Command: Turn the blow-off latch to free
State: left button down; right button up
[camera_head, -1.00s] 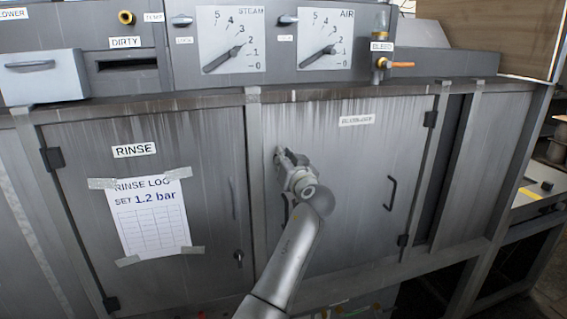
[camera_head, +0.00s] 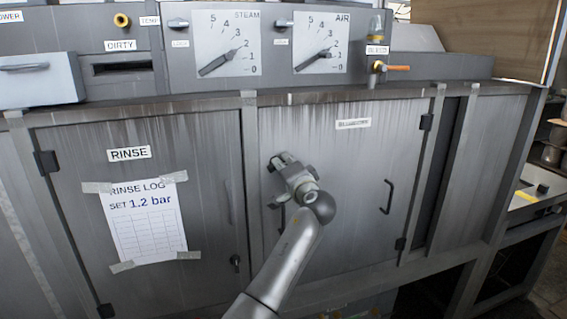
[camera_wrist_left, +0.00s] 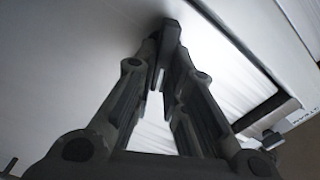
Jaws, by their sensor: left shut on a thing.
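The blow-off door (camera_head: 345,180) is the grey right-hand door under the gauges. It carries a small white label (camera_head: 353,123) too blurred to read surely. My left gripper (camera_head: 278,163) is at the upper left part of this door, its fingers pointing at the panel. In the left wrist view the fingertips (camera_wrist_left: 163,60) are close together around a narrow dark piece, which I take to be the blow-off latch. The gripper is shut on it. In the head view the latch is hidden behind the gripper, so its angle cannot be told. My right gripper is not in view.
A dark bar handle (camera_head: 388,197) stands out on the right of the door. The rinse door (camera_head: 80,185), with a taped log sheet (camera_head: 147,225) and a small dark latch (camera_head: 235,262), is to the left. A bleed valve with an orange lever (camera_head: 397,68) is above.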

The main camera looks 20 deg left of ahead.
pick_arm(q)
jog(key=m+p, duration=0.1)
jog(key=m, duration=0.3)
jog(key=shift+f+m+p, duration=0.1)
jog(key=shift+m+p, duration=0.2)
dwell(0.5)
jog(key=c, duration=1.9)
grip_release()
jog(key=o, duration=0.4)
jog(key=shift+w+f, duration=0.15)
jog(key=shift+f, duration=0.05)
jog(key=v, duration=1.2)
